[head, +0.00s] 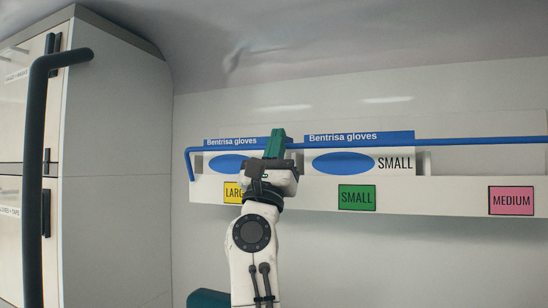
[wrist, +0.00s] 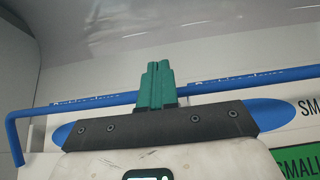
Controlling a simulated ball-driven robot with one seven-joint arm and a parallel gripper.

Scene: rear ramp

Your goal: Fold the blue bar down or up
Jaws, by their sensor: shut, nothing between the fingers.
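The blue bar (head: 470,141) runs level across the front of the glove boxes, just above the shelf. Its left end bends down beside the shelf's left end. In the wrist view the bar (wrist: 70,106) passes behind my gripper's green fingers and slopes slightly up to the right, with its bent end at the left edge. My gripper (head: 278,135) is shut and empty, pointing up in front of the bar toward its left part. It also shows shut in the wrist view (wrist: 158,67). I cannot tell whether the fingers touch the bar.
A white shelf (head: 430,198) on the wall carries LARGE, SMALL and MEDIUM labels. Glove boxes (head: 340,160) stand on it behind the bar. The wall below the shelf is bare.

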